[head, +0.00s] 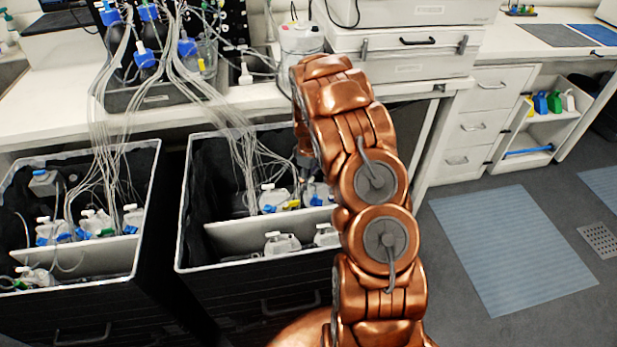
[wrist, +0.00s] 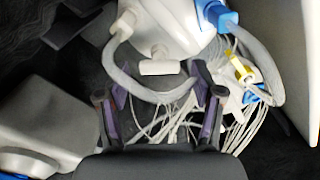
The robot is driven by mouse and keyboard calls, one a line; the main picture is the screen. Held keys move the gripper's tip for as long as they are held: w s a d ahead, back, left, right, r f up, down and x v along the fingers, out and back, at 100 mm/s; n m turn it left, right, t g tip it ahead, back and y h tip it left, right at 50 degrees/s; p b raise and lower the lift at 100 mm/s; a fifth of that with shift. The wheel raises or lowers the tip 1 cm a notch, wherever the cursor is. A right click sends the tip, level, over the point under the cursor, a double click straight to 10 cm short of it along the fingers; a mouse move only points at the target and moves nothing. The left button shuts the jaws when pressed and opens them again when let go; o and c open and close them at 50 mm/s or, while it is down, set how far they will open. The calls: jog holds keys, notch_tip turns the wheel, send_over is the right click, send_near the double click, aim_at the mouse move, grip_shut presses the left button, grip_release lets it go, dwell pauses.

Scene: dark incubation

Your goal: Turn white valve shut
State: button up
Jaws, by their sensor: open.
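A white T-shaped piece (wrist: 160,68), which looks like the white valve's handle, hangs below a pale bottle (wrist: 170,30) in the wrist view. My gripper (wrist: 152,85) is open, with its dark, purple-padded fingers spread to either side below this piece. A thick grey tube (wrist: 135,82) loops beside the white piece and passes between the fingers. I cannot tell whether a finger touches the tube. In the head view my gripper is mostly hidden behind my copper arm, over the right black bin (head: 255,258), and I cannot single out the valve there.
Blue connectors (wrist: 221,17) and a yellow clip (wrist: 240,70) sit right of the fingers, amid thin tubes (wrist: 170,125). A grey block (wrist: 45,120) is at left. A left bin (head: 75,258) holds more bottles.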

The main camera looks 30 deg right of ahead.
jog(key=shift+f, duration=0.45)
jog(key=shift+c, duration=0.4)
jog(key=c, duration=1.1)
jog(key=shift+m, duration=0.3)
jog(key=shift+f+m+b, duration=0.1)
jog(key=shift+m+b, duration=0.3)
jog(key=shift+b, duration=0.4)
jog(key=shift+w+d+m+b, duration=0.1)
jog(key=shift+d+m+b, duration=0.05)
jog(key=shift+m+b, duration=0.95)
jog(key=m+b, duration=0.2)
jog(key=m, duration=0.3)
jog(key=shift+d+m+b, duration=0.1)
jog(key=shift+m+b, duration=0.25)
jog(key=shift+m, duration=0.05)
